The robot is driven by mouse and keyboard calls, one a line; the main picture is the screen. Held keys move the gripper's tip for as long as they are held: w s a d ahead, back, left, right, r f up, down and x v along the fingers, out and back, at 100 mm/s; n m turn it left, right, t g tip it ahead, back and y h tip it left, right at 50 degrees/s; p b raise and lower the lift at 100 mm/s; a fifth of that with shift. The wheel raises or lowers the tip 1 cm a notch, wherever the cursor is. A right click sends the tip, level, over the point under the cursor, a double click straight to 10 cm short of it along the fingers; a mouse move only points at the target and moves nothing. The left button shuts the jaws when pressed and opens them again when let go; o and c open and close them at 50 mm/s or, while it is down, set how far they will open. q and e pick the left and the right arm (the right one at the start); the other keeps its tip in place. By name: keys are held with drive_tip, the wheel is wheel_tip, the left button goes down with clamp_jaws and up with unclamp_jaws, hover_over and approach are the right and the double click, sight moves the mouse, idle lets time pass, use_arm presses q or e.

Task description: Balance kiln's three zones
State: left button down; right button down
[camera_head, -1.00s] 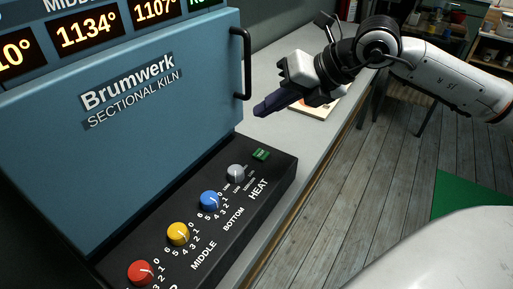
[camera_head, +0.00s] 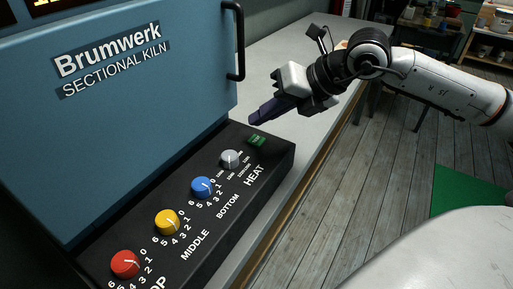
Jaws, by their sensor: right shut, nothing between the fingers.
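The blue Brumwerk sectional kiln (camera_head: 130,110) stands at the left, with a black handle (camera_head: 235,45) on its right edge. Its black control panel (camera_head: 215,225) carries a red knob (camera_head: 125,264), a yellow knob (camera_head: 167,222) labelled MIDDLE, a blue knob (camera_head: 202,187) labelled BOTTOM and a grey knob (camera_head: 230,160) labelled HEAT. The red knob's label is partly cut off. A small green button (camera_head: 257,140) sits past the grey knob. My right gripper (camera_head: 254,121) is shut and empty, just beyond the green button, apart from the knobs. My left gripper is not in view. The temperature displays are almost wholly cut off.
The grey bench top (camera_head: 290,55) runs behind and right of the panel and is mostly clear. Plank floor (camera_head: 370,165) and a green mat (camera_head: 470,190) lie to the right. Shelves with pots (camera_head: 430,20) stand at the back.

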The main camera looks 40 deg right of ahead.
sight(262, 141)
wheel_tip(262, 141, down, 2)
drive_tip(key=shift+f+b, duration=0.15)
drive_tip(key=shift+b, duration=0.45)
idle(1.4)
drive_tip(key=shift+f+b, duration=0.4)
drive_tip(key=shift+b, duration=0.2)
drive_tip(key=shift+f+b, duration=0.4)
drive_tip(key=shift+b, duration=0.1)
idle(0.5)
idle(0.4)
drive_tip(key=shift+r+p, duration=0.5)
drive_tip(key=shift+r, duration=0.3)
